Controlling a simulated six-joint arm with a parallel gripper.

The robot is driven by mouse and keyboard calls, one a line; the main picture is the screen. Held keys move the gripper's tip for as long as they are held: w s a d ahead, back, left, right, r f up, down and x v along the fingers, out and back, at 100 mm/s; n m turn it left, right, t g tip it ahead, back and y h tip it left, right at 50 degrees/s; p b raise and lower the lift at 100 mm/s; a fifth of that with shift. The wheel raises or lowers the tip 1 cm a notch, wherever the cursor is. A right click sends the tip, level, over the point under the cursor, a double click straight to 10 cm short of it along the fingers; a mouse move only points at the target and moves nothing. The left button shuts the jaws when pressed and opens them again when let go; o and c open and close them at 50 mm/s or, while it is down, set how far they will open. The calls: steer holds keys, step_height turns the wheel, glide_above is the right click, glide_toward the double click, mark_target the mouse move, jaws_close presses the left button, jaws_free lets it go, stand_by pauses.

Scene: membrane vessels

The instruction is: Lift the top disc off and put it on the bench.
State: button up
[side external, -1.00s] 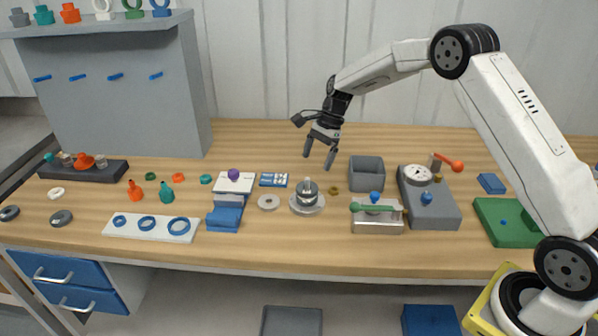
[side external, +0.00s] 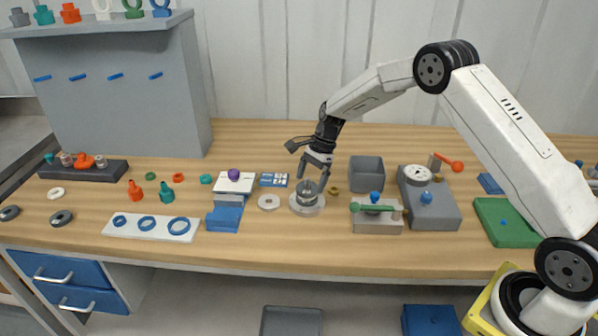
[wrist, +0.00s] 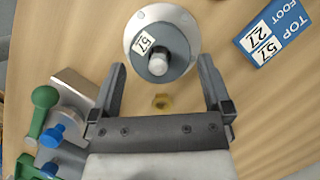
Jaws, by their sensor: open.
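The top disc (wrist: 160,32) is dark grey, with a pale knob at its middle and a white label reading 57. It sits on a wider pale round base (wrist: 187,22) on the bench, and this stack also shows in the side view (side external: 307,203). My gripper (side external: 313,176) is open, just above the stack in the side view, its fingers partly hiding the disc and knob. In the wrist view my open gripper (wrist: 162,75) has its two fingertips apart, with the disc ahead of them. Nothing is held between them.
A blue card (wrist: 270,38) reading TOP FOOT 27 lies near the stack. A small brass nut (wrist: 161,101) lies beside it. A pale ring (side external: 268,202) lies left of the stack. A grey bin (side external: 367,174) and a box with a green handle (side external: 377,219) stand to the right.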

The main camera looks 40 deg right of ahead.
steer(key=shift+a+f, duration=0.25)
steer(key=shift+f, duration=0.4)
steer(key=c, duration=1)
